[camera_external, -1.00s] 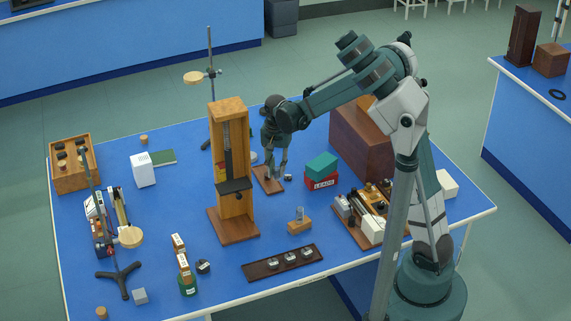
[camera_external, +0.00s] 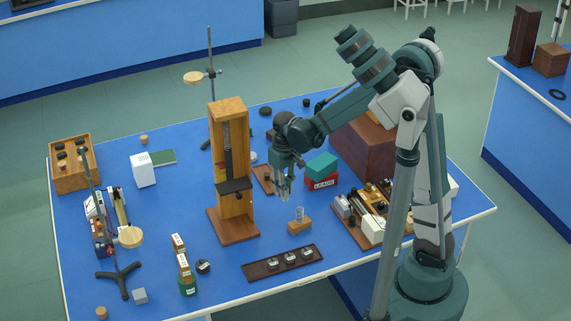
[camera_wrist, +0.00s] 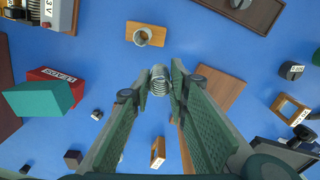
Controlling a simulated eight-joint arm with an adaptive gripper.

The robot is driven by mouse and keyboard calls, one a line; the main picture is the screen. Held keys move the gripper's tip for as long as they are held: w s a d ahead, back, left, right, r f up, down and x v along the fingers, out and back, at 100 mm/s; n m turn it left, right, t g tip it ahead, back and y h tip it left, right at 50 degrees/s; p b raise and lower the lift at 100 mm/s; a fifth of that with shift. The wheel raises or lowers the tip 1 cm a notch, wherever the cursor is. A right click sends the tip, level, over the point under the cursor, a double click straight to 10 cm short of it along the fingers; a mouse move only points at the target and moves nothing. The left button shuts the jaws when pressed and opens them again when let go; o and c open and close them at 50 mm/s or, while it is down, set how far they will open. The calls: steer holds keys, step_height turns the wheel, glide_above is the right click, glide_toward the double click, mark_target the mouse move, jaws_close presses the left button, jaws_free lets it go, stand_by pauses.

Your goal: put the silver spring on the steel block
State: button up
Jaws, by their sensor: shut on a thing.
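My gripper (camera_external: 284,192) is shut on the silver spring (camera_wrist: 160,82), a small coil between the fingertips in the wrist view. It holds the spring above the table, near the middle, right of the tall wooden stand. In the external view the spring is too small to make out clearly between the fingers. The steel block (camera_external: 140,296) looks like the plain grey cube at the table's front left, well away from my gripper. Its visible top is bare. I do not see it in the wrist view.
The tall wooden stand (camera_external: 238,185) rises between my gripper and the left side.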

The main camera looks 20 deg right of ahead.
steer(key=s+a+r+n+p, duration=0.1)
steer(key=s+a+r+p, duration=0.3)
steer(key=a, duration=0.8)
steer(key=m+b, duration=0.2)
steer(key=b, duration=0.1)
glide_above(135, 297)
step_height(135, 297, down, 5)
steer(key=shift+f, duration=0.1)
steer(key=shift+f, duration=3.05)
steer(key=shift+f, duration=0.1)
steer(key=shift+f+b, duration=0.3)
steer(key=shift+f, duration=1.5)
